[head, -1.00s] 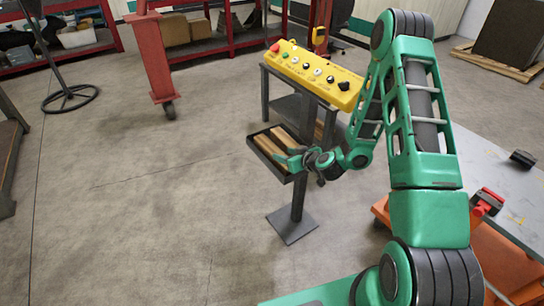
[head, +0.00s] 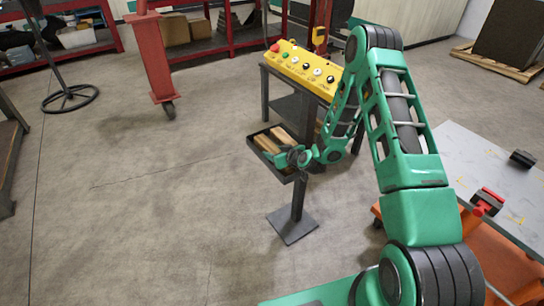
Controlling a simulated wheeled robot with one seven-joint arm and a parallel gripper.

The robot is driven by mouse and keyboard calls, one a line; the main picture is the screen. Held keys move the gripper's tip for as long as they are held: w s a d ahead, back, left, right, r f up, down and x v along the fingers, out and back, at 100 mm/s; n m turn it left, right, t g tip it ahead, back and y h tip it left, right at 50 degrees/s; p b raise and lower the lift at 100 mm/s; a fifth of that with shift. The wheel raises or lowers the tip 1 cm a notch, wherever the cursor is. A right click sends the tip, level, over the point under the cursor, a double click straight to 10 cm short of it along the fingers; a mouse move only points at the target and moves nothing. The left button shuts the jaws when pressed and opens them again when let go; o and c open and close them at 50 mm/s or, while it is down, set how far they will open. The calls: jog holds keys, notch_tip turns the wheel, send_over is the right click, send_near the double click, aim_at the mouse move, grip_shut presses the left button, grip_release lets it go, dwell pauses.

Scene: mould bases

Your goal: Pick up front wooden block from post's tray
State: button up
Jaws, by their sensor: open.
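The post's dark tray (head: 262,156) stands on a post with a square foot plate, near the middle of the head view. Two light wooden blocks lie in it side by side: a left one (head: 267,144) and a right one (head: 283,135). My gripper (head: 286,157) is at the tray's near right part, over the near ends of the blocks, and hides them in part. It is open, and no block is seen lifted. At this size I cannot tell whether the fingers touch a block or stand around one.
A yellow control panel (head: 303,68) with several buttons stands on a dark stand right behind the tray. A grey-topped orange cart (head: 490,175) is at the right. A red upright post (head: 157,60) stands at the back left. The floor left of the tray is clear.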

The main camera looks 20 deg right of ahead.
grip_shut()
jog(key=shift+r, duration=0.1)
